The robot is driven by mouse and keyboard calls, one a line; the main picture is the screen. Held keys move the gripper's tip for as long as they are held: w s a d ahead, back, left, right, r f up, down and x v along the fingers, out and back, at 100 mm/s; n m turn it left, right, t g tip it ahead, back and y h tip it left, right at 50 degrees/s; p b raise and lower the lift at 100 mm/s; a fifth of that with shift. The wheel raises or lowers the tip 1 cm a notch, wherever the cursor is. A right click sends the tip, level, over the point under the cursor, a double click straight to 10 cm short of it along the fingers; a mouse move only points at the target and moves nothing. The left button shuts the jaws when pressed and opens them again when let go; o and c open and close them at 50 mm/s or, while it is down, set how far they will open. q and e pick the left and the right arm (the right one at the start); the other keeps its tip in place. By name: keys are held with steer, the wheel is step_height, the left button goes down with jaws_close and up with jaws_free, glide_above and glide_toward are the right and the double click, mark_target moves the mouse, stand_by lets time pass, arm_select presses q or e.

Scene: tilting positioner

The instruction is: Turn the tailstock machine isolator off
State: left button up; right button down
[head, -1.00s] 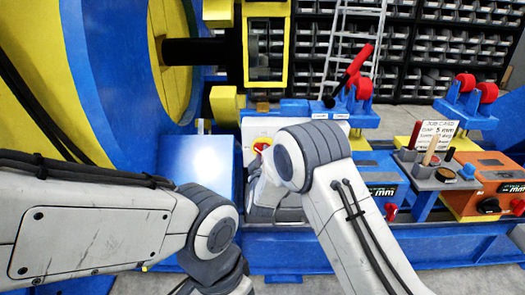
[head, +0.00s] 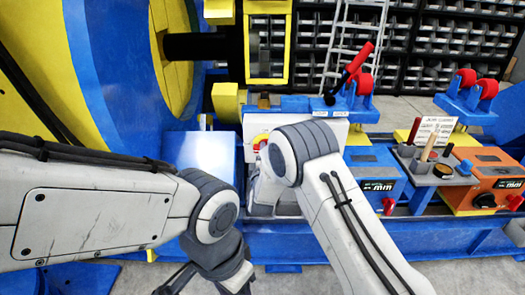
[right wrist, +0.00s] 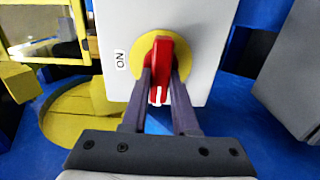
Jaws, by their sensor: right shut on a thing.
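The isolator is a pale box (right wrist: 200,30) with a red knob (right wrist: 161,60) on a yellow disc (right wrist: 140,47). An ON label (right wrist: 120,60) sits left of the disc, turned sideways. In the right wrist view my right gripper (right wrist: 160,78) is shut on the knob, one finger on each side of its grip. The grip runs up and down in that view, with a white mark at its lower end. In the head view the yellow disc (head: 260,139) shows only partly behind my right arm, which hides the fingertips.
A red-handled lever (head: 357,63) stands behind the isolator. Blue (head: 372,165) and orange (head: 490,172) control boxes lie to the right, with a tool tray (head: 430,172) between. The large blue and yellow wheel (head: 110,60) fills the left. Shelves of bins stand behind.

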stand_by(0.3)
steer(key=c, duration=0.7)
jaws_free()
steer(key=s, duration=1)
steer(key=shift+s, duration=0.25)
